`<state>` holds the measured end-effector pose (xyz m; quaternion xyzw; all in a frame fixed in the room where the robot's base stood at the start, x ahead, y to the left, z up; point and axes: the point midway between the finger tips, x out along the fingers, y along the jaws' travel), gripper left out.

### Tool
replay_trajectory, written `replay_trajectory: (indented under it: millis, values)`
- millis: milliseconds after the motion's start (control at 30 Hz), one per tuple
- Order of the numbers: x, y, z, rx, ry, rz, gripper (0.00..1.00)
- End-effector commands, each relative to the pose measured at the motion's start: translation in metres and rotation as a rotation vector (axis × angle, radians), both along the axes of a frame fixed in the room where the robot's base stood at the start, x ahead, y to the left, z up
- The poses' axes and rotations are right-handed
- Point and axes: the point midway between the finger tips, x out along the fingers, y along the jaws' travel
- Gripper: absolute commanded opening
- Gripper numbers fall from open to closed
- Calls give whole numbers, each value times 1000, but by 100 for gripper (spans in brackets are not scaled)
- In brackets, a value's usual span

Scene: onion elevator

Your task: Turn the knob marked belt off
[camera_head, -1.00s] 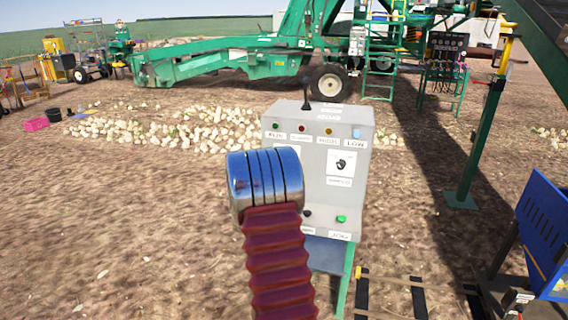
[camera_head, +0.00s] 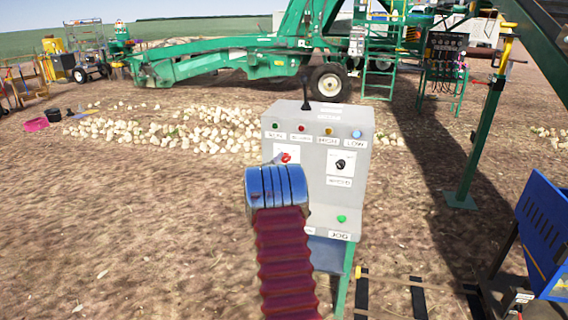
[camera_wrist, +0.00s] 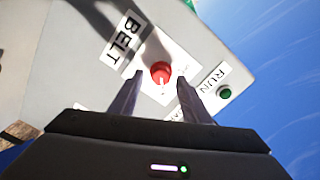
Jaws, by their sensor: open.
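The grey control box (camera_head: 345,120) stands in the middle of the head view on a stand. In the head view my wrist hides the box's lower left part.
A black knob (camera_head: 341,164) sits to the right on the same box. A green button (camera_head: 341,219) is below it, and a green button (camera_wrist: 224,92) marked RUN shows in the wrist view. A row of small lights runs along the top. A blue bin (camera_head: 545,225) stands at right.

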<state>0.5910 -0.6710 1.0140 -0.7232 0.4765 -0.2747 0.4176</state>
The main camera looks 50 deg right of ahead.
Motion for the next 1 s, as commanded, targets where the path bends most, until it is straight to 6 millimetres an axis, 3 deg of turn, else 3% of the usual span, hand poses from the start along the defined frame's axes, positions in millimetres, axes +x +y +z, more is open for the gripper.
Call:
replay_trajectory:
  millis: [200,600,1000]
  values:
    - [7,-16,0,-1,-1,0,43]
    - [9,-19,0,-1,1,1,42]
    - [9,-19,0,0,1,1,14]
